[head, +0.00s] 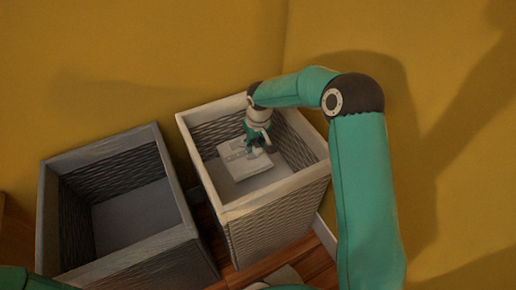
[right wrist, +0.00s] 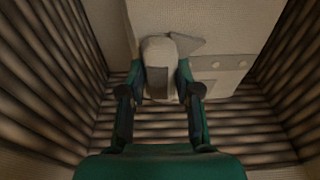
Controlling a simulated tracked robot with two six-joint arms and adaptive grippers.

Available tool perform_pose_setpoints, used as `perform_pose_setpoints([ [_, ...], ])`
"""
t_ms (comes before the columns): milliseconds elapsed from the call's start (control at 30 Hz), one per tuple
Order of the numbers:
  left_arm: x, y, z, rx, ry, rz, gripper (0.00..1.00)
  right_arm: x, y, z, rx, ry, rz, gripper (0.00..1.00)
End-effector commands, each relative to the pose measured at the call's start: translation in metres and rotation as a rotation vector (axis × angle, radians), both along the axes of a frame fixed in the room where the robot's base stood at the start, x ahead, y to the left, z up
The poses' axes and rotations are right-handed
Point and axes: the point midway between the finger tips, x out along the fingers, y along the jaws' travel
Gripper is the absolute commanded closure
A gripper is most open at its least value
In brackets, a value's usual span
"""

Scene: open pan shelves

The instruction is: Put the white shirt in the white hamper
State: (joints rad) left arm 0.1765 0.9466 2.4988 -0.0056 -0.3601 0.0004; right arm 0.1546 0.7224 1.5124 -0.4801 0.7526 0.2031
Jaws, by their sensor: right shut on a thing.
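The white hamper (head: 275,189) stands right of centre in the head view, open at the top, with woven sides. The white shirt (head: 238,161) is a folded, pale bundle inside it, low down between the walls. My right gripper (head: 258,147) reaches down into the hamper and is shut on the shirt. In the right wrist view, the fingers (right wrist: 160,88) pinch a raised fold of the shirt (right wrist: 205,72), and small round buttons show. Whether the shirt touches the hamper floor is hard to tell. My left gripper is out of view.
A dark grey hamper (head: 130,262), open and empty as far as I see, stands to the left with a narrow gap between. A yellow wall (head: 150,60) is behind. Wooden floor (head: 265,266) shows in front, with a pale thing (head: 286,275) at the bottom edge.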

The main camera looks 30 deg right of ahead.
Motion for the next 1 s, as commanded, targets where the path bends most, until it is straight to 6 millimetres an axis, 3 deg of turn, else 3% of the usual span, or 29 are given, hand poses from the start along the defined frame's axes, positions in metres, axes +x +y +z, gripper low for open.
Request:
perform_pose_setpoints([
  [33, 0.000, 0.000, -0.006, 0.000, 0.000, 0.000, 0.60, 0.000, 0.000, -0.012, 0.000, 0.001, -0.001, 1.00],
  [100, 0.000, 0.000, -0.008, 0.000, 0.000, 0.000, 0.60, 0.000, 0.000, -0.017, 0.000, 0.000, -0.001, 1.00],
  [900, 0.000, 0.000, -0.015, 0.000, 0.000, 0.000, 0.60, 0.000, -0.001, -0.028, 0.000, -0.001, -0.002, 1.00],
  [933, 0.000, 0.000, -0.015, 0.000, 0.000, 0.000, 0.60, 0.000, -0.001, -0.029, 0.000, 0.000, -0.002, 0.64],
  [1000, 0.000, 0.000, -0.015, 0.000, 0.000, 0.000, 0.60, 0.000, -0.001, -0.029, 0.000, 0.000, -0.002, 0.52],
])
